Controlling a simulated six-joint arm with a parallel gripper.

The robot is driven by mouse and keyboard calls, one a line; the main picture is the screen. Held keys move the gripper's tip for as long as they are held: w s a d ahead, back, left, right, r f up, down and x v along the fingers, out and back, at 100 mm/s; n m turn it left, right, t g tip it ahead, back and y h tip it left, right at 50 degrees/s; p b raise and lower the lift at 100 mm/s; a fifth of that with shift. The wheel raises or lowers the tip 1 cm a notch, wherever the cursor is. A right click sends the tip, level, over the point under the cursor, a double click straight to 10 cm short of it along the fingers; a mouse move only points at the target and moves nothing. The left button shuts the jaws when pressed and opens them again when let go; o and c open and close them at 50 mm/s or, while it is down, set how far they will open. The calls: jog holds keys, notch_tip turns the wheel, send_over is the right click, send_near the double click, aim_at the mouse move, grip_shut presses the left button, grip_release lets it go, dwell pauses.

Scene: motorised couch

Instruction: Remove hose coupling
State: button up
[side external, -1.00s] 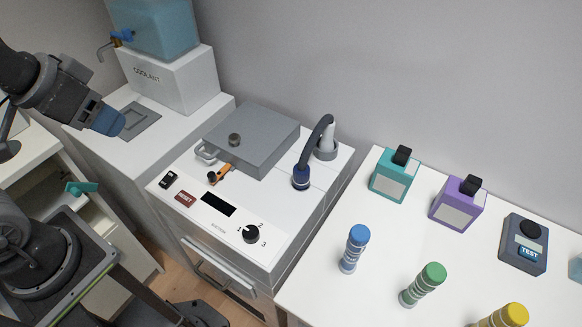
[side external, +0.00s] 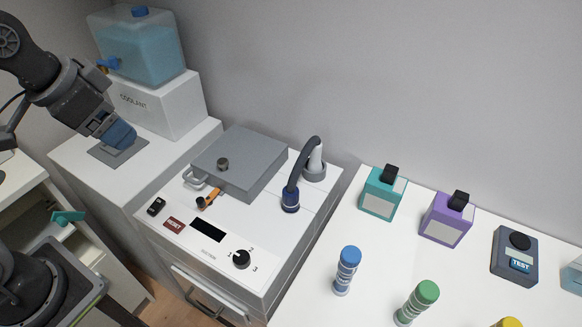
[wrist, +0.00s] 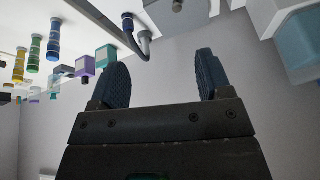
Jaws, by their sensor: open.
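The hose coupling (side external: 291,199) is a dark blue collar at the end of a grey-blue hose (side external: 306,160). It sits upright on the right part of the white machine top. The hose arches back to a light grey post (side external: 315,163). My gripper (side external: 126,138) is at the left, over the grey recessed plate in front of the coolant stand, well apart from the coupling. In the wrist view my gripper (wrist: 163,78) is open and empty, its two blue ridged fingers spread. The coupling (wrist: 128,22) shows at the top there, beyond the fingers.
The machine has a grey lid (side external: 245,160), an orange-handled latch (side external: 209,198) and a black dial (side external: 241,259). The coolant tank (side external: 140,48) stands at the back left. Teal (side external: 382,192) and purple (side external: 446,219) bottles and several capped vials stand on the right table.

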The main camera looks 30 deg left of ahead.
jog(key=w+d+m+g, duration=0.2)
jog(key=w+d+m, duration=0.25)
jog(key=w, duration=0.45)
jog(key=m+g, duration=0.3)
jog(key=m, duration=1)
send_over(291, 191)
jog(key=shift+n, duration=0.25)
notch_tip(291, 191, down, 19)
jog(key=shift+f, duration=0.2)
notch_tip(291, 191, down, 13)
jog(key=shift+r, duration=0.1)
jog(key=shift+c, duration=0.5)
jog(key=c, duration=1.1)
